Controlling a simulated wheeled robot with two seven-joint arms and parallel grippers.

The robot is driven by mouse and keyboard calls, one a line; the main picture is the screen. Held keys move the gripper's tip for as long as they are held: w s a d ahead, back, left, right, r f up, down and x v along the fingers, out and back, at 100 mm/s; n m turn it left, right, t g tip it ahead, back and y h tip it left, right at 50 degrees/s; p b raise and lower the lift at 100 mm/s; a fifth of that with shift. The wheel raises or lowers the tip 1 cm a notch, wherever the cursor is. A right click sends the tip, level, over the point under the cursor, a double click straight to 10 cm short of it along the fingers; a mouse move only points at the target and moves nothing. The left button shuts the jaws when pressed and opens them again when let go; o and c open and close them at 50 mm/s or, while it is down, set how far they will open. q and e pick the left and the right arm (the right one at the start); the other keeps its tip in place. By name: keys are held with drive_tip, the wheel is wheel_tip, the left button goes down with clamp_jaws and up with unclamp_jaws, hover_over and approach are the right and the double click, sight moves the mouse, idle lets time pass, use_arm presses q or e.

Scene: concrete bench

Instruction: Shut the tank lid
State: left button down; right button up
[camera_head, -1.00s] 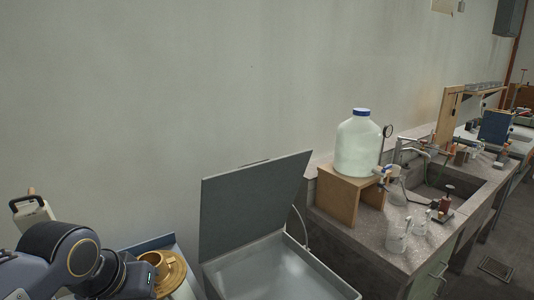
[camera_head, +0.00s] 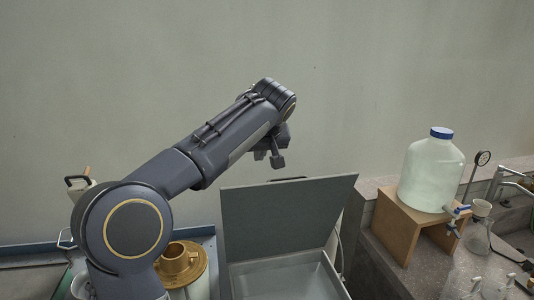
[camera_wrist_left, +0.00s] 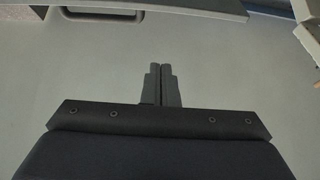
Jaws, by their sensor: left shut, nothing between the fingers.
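The grey tank (camera_head: 290,280) stands at the bottom middle of the head view. Its flat grey lid (camera_head: 285,215) stands raised, tilted up at the back of the tank. A dark handle (camera_head: 287,179) shows at the lid's top edge. My left gripper (camera_head: 276,160) is shut and empty, above and behind the lid's top edge. In the left wrist view its two fingers (camera_wrist_left: 161,72) are together in front of a plain grey surface. A handle (camera_wrist_left: 95,14) and a panel edge show at the top there. My right gripper is not in view.
A brass fitting (camera_head: 181,262) sits left of the tank. A large bottle with a blue cap (camera_head: 432,173) stands on a wooden stand (camera_head: 397,225) on the concrete bench to the right. Glassware (camera_head: 478,238) stands near it. The wall rises behind.

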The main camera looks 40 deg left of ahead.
sight(261, 184)
use_arm(q)
drive_tip(key=f, duration=0.2)
drive_tip(key=f+p, duration=0.1)
drive_tip(key=f, duration=0.3)
drive_tip(key=shift+w+a+f, duration=0.15)
drive_tip(key=shift+w+a, duration=0.05)
drive_tip(key=shift+w, duration=0.1)
drive_tip(key=shift+d+f+p, duration=0.1)
drive_tip(key=shift+f+p, duration=0.1)
drive_tip(key=shift+p, duration=0.1)
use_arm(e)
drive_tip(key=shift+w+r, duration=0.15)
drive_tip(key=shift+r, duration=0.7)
use_arm(q)
drive_tip(key=shift+s+d, duration=0.1)
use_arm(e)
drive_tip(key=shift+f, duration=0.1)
